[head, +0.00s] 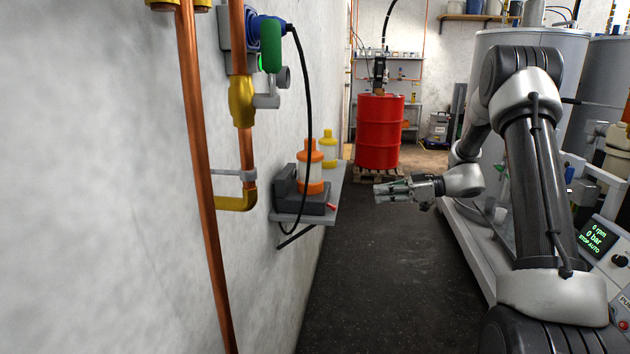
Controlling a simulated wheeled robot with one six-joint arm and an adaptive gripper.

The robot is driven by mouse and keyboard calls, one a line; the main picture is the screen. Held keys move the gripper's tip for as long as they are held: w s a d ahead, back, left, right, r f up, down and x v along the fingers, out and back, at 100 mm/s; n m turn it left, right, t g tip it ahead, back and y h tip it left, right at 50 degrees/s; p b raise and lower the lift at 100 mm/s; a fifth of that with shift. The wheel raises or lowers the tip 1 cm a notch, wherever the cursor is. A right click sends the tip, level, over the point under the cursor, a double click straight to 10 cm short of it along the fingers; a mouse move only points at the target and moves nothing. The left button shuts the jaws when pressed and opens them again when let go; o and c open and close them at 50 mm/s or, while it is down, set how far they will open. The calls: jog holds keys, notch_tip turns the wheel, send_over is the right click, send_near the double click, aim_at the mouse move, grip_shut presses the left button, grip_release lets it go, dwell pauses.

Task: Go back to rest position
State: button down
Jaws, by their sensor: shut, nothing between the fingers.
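My gripper (380,193) is at the end of my arm, in the middle of the head view. It points left, toward the wall shelf, above the dark floor. Its fingers are shut with nothing seen between them, and it touches nothing that I can see. My arm comes in from the lower right, rises to a bent elbow and reaches down and left to the gripper.
A grey wall shelf (337,199) at left holds orange-topped (309,167) and yellow-topped (329,148) bottles. A red drum (379,132) stands on a pallet behind. Copper pipes (203,200) line the left wall. A control panel (597,238) and large tanks stand right. The aisle floor (380,290) is clear.

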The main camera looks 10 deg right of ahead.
jog(key=s+d+f+m+g+h, duration=0.2)
jog(key=s+f+m+g+h, duration=0.1)
jog(key=s+m, duration=0.45)
jog(key=s+d+f+m+g+h, duration=0.1)
jog(key=s+f+m+g+h, duration=0.1)
jog(key=s+m, duration=0.5)
jog(key=s+d+r+t+h, duration=0.1)
jog(key=s+r+h, duration=0.3)
jog(key=s+r, duration=0.4)
jog(key=s+r+t+h, duration=0.3)
jog(key=s+r+h, duration=0.2)
jog(key=s, duration=1)
jog(key=shift+d+r+t+h, duration=0.3)
jog(key=shift+d+r, duration=0.1)
jog(key=shift+r, duration=1.5)
